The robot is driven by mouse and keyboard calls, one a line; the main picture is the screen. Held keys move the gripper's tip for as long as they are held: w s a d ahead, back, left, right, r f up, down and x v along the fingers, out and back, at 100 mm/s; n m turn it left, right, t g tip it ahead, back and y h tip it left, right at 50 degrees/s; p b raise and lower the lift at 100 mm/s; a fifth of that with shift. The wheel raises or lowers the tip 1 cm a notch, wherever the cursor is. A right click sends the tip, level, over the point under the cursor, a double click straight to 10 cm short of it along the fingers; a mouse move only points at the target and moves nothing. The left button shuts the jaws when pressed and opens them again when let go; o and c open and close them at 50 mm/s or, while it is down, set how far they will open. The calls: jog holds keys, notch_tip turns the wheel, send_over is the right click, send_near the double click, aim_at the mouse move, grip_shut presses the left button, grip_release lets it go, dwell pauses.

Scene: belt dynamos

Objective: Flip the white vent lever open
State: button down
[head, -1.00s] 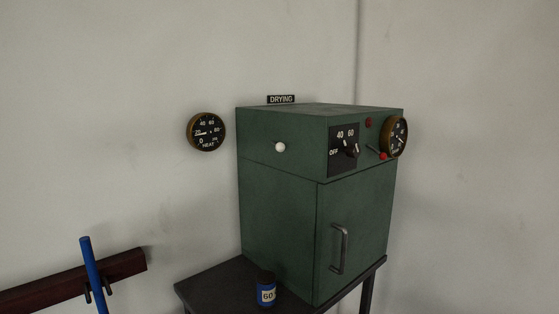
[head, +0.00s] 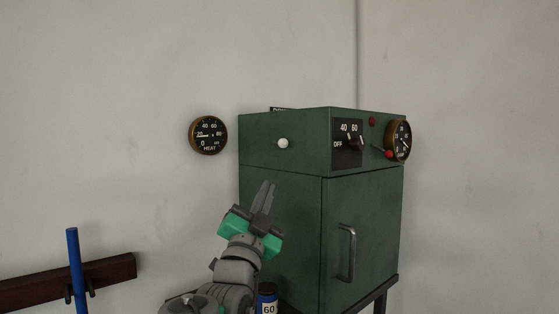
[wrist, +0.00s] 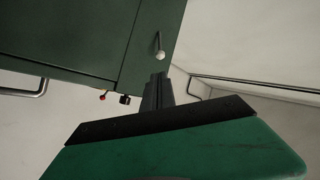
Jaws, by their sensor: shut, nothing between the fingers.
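The white vent lever shows as a white ball knob (head: 283,143) on the left side of the green drying oven (head: 281,215). In the wrist view the white knob (wrist: 160,55) sits at the lower end of a thin dark stem against the green panel. My gripper (head: 264,188) is in front of the oven's left side, below the white knob and a little left of it in the head view. Its fingers point up and are shut with nothing between them. In the wrist view the fingertips (wrist: 159,76) show just below the knob, apparently apart from it.
The oven's front carries a black dial (head: 351,143), a red-tipped lever (head: 388,154), a round gauge (head: 398,141) and a door handle (head: 347,252). A HEAT gauge (head: 208,135) hangs on the wall.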

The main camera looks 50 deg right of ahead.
aim_at(283, 146)
jog(key=shift+r, duration=0.1)
jog(key=p+x, duration=0.5)
jog(key=x, duration=0.9)
